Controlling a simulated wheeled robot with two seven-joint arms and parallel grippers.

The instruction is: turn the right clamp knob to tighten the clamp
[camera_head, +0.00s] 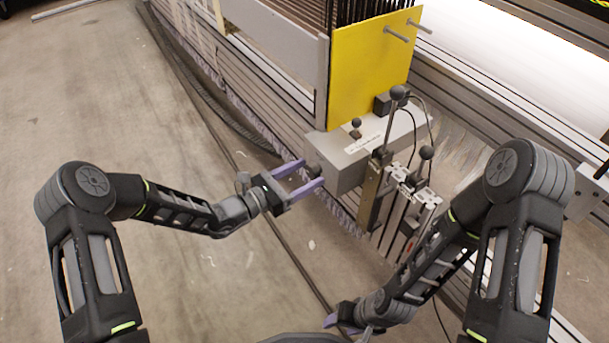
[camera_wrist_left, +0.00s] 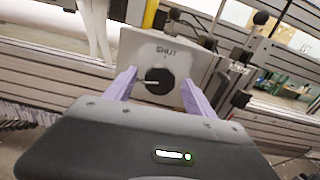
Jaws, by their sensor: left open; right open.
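A round black knob (camera_wrist_left: 159,81) with a white pointer line sits on the end face of a grey box (camera_head: 347,168), below the word "SHUT". The pointer lies roughly level, toward the left in the left wrist view. My left gripper (camera_head: 312,172) is open, its purple fingers on either side of the knob; I cannot tell whether they touch it. The knob also shows between the fingertips in the head view (camera_head: 314,170). My right gripper (camera_head: 336,321) is open, low near the bottom edge, away from the box and partly hidden by my arm.
A yellow plate (camera_head: 371,70) stands upright behind the grey box. Ball-topped levers (camera_head: 398,93) and metal brackets (camera_head: 421,194) stand to the right of the box. A long slatted rail runs behind. The concrete floor (camera_head: 110,90) at left is mostly clear.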

